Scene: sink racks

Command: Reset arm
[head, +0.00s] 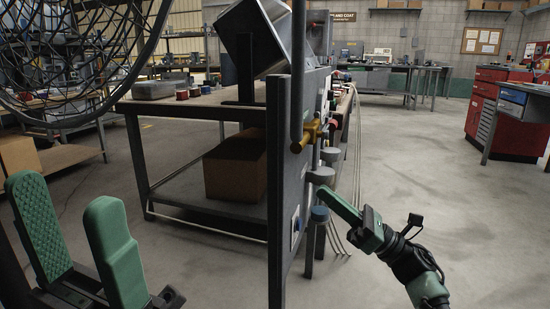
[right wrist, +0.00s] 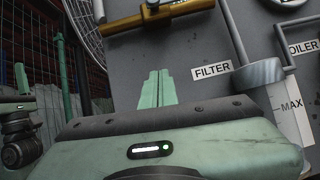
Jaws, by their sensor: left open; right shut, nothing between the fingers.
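My left gripper (head: 68,200) is at the lower left of the head view, with its two green pads spread apart and nothing between them. My right gripper (head: 325,193) is right of centre, with its green fingers together and empty. Its tips are close to the equipment side of an upright grey panel (head: 280,200); contact cannot be told.
A brass fitting (head: 306,136) and grey round caps (head: 321,175) stick out from the panel. A blue cap (head: 320,214) is below. A workbench (head: 185,109) stands behind. The floor at right is clear towards a red cabinet (head: 515,135).

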